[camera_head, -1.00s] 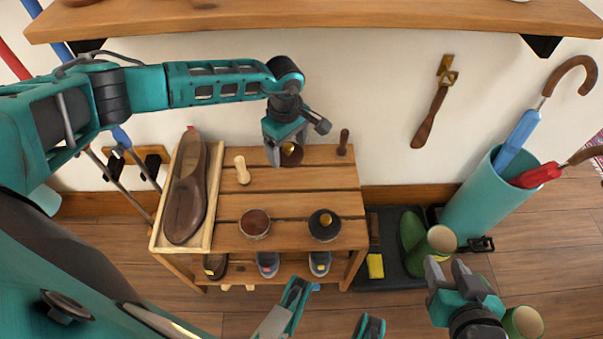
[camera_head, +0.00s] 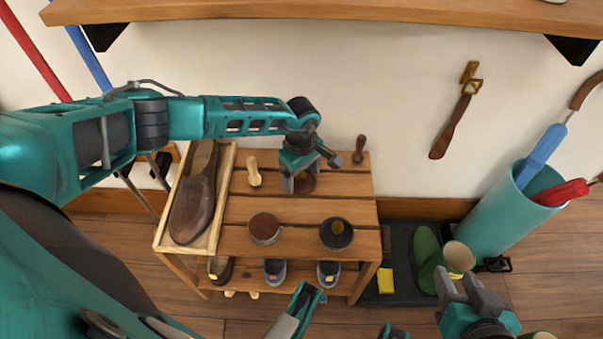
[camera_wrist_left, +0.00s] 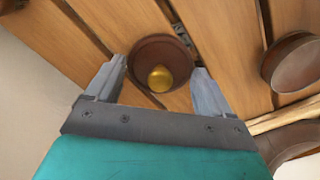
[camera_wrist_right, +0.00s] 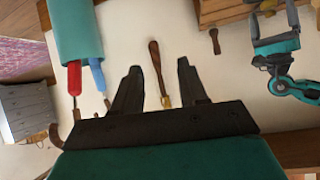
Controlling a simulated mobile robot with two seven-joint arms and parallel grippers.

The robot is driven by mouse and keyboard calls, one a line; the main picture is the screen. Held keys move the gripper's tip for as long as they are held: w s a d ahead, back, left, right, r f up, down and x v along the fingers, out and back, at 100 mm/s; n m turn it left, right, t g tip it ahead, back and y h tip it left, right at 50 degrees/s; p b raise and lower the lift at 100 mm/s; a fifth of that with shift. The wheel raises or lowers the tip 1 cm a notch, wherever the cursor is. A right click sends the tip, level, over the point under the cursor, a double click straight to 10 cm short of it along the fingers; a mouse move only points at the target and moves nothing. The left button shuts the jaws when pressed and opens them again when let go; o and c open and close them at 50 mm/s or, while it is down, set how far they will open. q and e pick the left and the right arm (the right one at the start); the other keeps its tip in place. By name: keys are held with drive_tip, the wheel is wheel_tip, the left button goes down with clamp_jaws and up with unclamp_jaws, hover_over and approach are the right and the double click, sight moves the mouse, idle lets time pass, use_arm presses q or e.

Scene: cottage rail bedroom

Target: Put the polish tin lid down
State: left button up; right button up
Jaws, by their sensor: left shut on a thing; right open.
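My left gripper (camera_head: 303,184) is shut on the polish tin lid (camera_head: 308,182), a round brown lid with a gold knob. The lid is at the back of the slatted bench top (camera_head: 280,210). In the left wrist view the lid (camera_wrist_left: 150,50) sits between the two fingers, knob towards the camera. Whether it touches the slats is hard to tell. My right gripper (camera_head: 458,283) is open and empty, at the right, away from the bench.
A brown shoe (camera_head: 193,205) lies in a wooden tray (camera_head: 162,235) at the bench's left. A pale wooden knob-handled piece (camera_head: 254,172) and a dark handled one (camera_head: 359,150) flank the lid. An umbrella stand (camera_head: 495,215) is at right; a shelf (camera_head: 320,10) crosses above.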

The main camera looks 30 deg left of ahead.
use_arm(q)
drive_tip(key=o, duration=0.7)
drive_tip(key=shift+f, duration=0.1)
drive_tip(key=shift+o, duration=0.8)
